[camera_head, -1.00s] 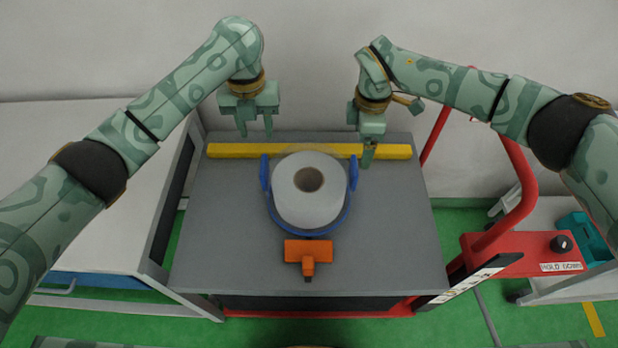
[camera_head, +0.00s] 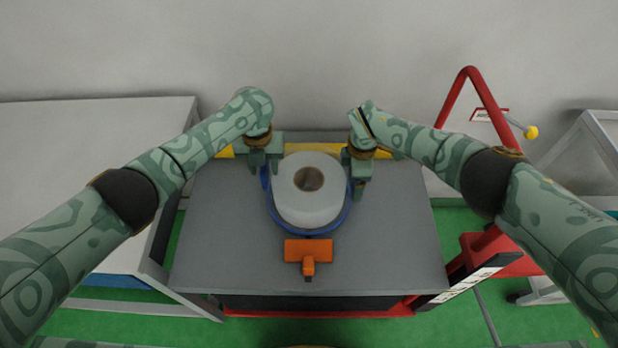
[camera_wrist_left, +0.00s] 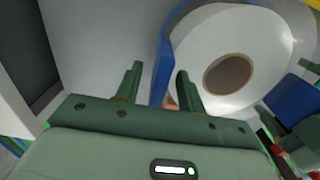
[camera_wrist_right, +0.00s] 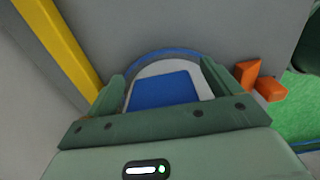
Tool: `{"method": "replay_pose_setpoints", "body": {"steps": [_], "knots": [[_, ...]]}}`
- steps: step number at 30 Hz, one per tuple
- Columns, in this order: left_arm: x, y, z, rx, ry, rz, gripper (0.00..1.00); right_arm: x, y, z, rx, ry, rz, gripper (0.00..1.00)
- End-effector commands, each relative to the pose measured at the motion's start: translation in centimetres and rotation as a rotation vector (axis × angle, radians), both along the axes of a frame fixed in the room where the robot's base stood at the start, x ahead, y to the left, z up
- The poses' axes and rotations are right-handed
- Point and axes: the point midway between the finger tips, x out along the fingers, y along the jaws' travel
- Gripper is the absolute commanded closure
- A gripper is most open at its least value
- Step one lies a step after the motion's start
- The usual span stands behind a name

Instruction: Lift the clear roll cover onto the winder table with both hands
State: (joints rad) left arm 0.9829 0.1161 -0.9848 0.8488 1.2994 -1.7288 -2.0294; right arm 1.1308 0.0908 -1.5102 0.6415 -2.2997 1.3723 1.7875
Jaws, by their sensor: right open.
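The clear roll cover shows as a blue rim (camera_head: 316,233) around a white roll (camera_head: 309,212) with a brown core, on a grey-topped table (camera_head: 225,255). I cannot tell which table is the winder table. Blue handle plates stand at the cover's left and right. My left gripper (camera_head: 265,170) is open at the left handle (camera_wrist_left: 160,70), which shows between its fingers with gaps. My right gripper (camera_head: 358,182) is open at the right handle, largely hidden in the head view. In the right wrist view the blue handle (camera_wrist_right: 160,90) lies between its parted fingers.
A yellow bar (camera_head: 228,152) runs behind the roll. An orange block (camera_head: 309,250) sits in front of it. A white table (camera_head: 90,185) stands at the left. A red frame (camera_head: 478,85) with a yellow knob (camera_head: 531,132) is at the right. The grey top's front corners are clear.

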Motion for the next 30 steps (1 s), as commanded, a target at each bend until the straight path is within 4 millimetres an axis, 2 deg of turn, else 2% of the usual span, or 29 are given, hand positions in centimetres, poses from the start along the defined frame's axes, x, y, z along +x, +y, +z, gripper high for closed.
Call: {"method": "replay_pose_setpoints", "body": {"steps": [5,9,11,22,30], "knots": [[0.0,0.0,0.0,0.000,0.000,0.000,0.61,0.0,0.0,0.0,0.000,0.000,0.000,0.11],[0.0,0.0,0.0,0.000,0.000,0.000,1.00,0.0,0.0,0.0,0.000,0.000,0.000,0.50],[0.0,0.0,0.0,0.000,0.000,0.000,1.00,0.0,0.0,0.0,0.000,0.000,0.000,0.67],[0.0,0.0,0.7,0.000,-0.003,0.001,1.00,0.1,0.0,0.7,0.000,-0.003,0.000,0.68],[0.2,0.0,4.8,0.000,-0.022,0.001,1.00,0.3,0.0,4.8,0.000,-0.022,0.000,0.68]]}}
